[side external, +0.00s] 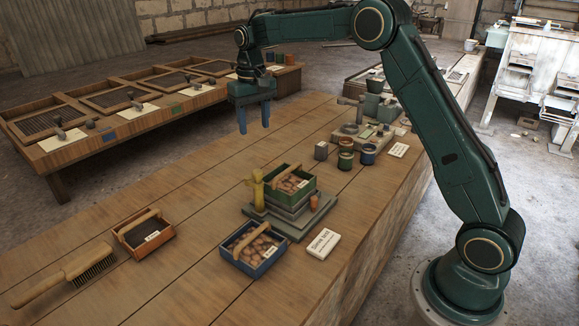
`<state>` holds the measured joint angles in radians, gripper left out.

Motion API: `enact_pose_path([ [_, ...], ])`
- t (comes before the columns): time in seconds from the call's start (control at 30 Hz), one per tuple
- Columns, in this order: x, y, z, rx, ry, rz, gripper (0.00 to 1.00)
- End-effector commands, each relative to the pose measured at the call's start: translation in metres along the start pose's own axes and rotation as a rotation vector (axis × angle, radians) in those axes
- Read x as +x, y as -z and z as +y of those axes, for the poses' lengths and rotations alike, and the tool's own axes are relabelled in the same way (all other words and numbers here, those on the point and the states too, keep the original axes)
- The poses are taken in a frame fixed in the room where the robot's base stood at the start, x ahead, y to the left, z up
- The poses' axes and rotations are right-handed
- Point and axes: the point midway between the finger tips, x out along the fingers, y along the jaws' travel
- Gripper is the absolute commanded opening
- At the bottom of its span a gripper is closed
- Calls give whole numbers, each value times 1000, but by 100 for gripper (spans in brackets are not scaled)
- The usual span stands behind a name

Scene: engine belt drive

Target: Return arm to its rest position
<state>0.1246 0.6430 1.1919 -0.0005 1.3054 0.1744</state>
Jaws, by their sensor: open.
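My gripper (255,118) hangs from the green arm above the far part of the wooden workbench (190,220). Its two blue fingers point down and stand apart, with nothing between them. It is well clear of the bench top and of the objects on it. My arm reaches in from the right, with its elbow high. No belt drive can be made out in this view.
A green box (290,185) sits on a grey stepped stand; a blue box (254,248) is in front. An orange-brown box (143,234) and a brush (65,275) lie left. Small jars (346,155) stand right of my gripper. Bare bench lies below it.

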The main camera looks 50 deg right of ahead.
Motion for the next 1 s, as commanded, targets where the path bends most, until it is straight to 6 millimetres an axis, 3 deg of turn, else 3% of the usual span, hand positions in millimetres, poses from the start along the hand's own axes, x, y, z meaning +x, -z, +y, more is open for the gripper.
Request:
enact_pose_path([
  [0.17, -4, -3, 0, -3, 1, 5, 49],
  [0.37, -23, -20, -1, -19, 6, 33, 49],
  [0.7, -73, -81, 0, -70, 20, 117, 49],
  [1.0, -103, -145, 4, -119, 33, 195, 49],
])
